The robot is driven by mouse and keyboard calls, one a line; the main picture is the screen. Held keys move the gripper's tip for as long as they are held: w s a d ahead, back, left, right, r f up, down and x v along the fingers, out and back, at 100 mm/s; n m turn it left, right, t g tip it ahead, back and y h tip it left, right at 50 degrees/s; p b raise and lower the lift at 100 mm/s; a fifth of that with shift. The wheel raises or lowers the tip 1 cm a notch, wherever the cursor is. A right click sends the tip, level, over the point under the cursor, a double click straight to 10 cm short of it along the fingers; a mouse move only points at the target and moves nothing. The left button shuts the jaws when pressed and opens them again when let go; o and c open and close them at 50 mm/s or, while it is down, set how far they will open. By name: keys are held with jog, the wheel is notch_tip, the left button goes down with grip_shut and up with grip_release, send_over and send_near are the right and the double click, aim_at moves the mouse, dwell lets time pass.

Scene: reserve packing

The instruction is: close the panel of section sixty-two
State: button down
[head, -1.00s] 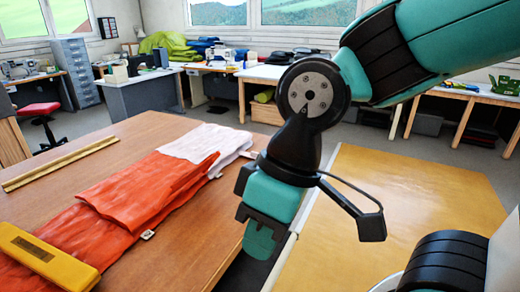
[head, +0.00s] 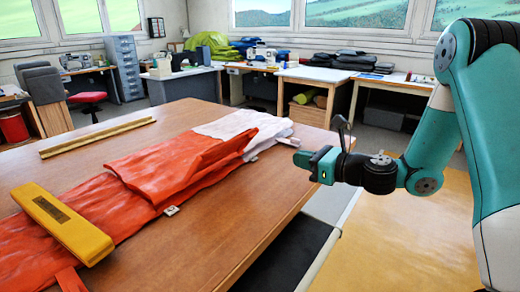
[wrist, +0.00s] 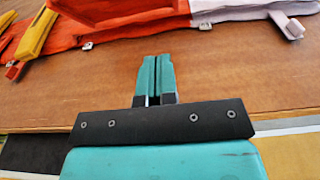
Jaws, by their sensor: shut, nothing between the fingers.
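A long orange-red fabric piece (head: 120,210) lies on the brown table, with a raised folded orange panel (head: 170,165) over its middle. White fabric (head: 245,130) lies at its far end. Small pale tags (head: 171,211) stick out along the near edge; no section number is readable, so I cannot tell which part is section sixty-two. My gripper (head: 297,158) is shut and empty, above the table's right edge and to the right of the white end. In the wrist view the closed fingertips (wrist: 154,62) point toward the fabric, apart from it, with bare wood between.
A yellow bar (head: 62,222) lies across the orange fabric at the left. A long yellow ruler (head: 97,138) lies at the table's far left. The table's near right (head: 215,240) is bare. Side benches, a red stool and windows stand farther back.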

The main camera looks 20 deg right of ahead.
jog(key=shift+r+p+x, duration=0.45)
jog(key=shift+p+x, duration=0.35)
jog(key=shift+x, duration=1.3)
jog(key=shift+r+p+x, duration=0.5)
jog(key=shift+p+x, duration=0.25)
jog(key=shift+x, duration=1.35)
jog(key=shift+r+p+x, duration=0.45)
jog(key=shift+p+x, duration=0.35)
jog(key=shift+x, duration=1.3)
jog(key=shift+w, duration=0.15)
jog(key=shift+r, duration=0.1)
